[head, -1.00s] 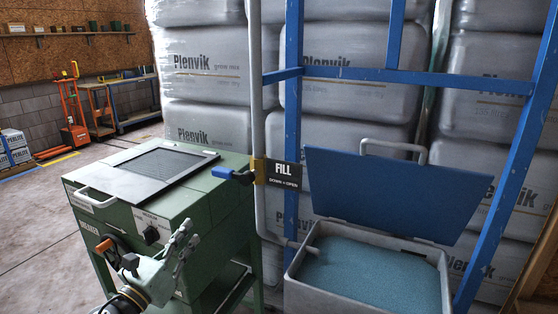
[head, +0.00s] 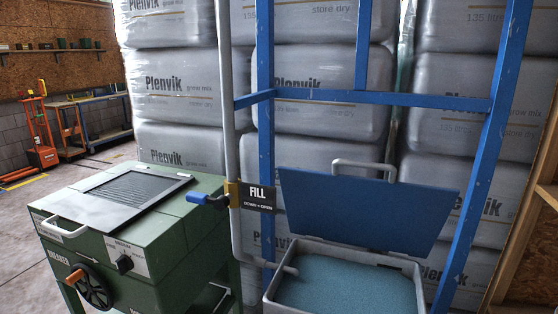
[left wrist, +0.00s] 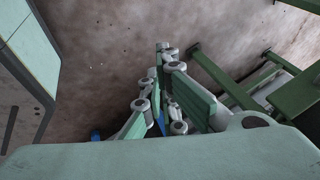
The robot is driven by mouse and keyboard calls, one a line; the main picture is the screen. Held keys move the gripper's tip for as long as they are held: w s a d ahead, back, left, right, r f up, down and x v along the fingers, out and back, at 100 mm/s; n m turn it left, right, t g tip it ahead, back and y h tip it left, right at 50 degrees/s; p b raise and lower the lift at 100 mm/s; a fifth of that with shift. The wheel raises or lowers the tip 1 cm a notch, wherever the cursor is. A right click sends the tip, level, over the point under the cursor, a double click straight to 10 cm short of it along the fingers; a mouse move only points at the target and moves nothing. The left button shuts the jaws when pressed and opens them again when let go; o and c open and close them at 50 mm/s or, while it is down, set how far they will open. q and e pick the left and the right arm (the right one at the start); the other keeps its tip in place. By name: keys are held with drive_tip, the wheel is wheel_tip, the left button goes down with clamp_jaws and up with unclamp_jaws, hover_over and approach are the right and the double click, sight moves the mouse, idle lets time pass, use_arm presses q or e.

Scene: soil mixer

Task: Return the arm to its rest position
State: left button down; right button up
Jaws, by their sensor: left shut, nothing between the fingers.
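My left gripper (left wrist: 164,65) shows in the left wrist view, with its green-padded fingers drawn together and nothing between them. It is away from everything it could touch, with bare floor behind it. It does not show in the head view now. My right gripper is in neither view. In the head view the green breaker machine (head: 185,240) stands at the lower left, with a dark mesh lid (head: 137,188) shut on top, a black knob (head: 124,264) and a handwheel (head: 94,286) with an orange grip.
A grey bin (head: 282,290) holds blue-green granules, its blue lid (head: 365,205) raised. A FILL valve's blue lever (head: 200,198) points left on a grey pipe. Blue frame posts (head: 265,130) and stacked Plenvik bags (head: 180,95) stand behind. A green frame (left wrist: 222,78) lies right of my left gripper.

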use_arm(q)
drive_tip(key=s+d+f+n+g, duration=0.2)
drive_tip(key=s+d+f+n, duration=0.1)
drive_tip(key=s, duration=0.7)
drive_tip(key=s+d+f+n+g, duration=0.2)
drive_tip(key=s+d+f+n, duration=0.1)
drive_tip(key=s, duration=0.7)
drive_tip(key=shift+d+h, duration=0.25)
drive_tip(key=shift+h, duration=0.05)
drive_tip(key=shift+s, duration=0.1)
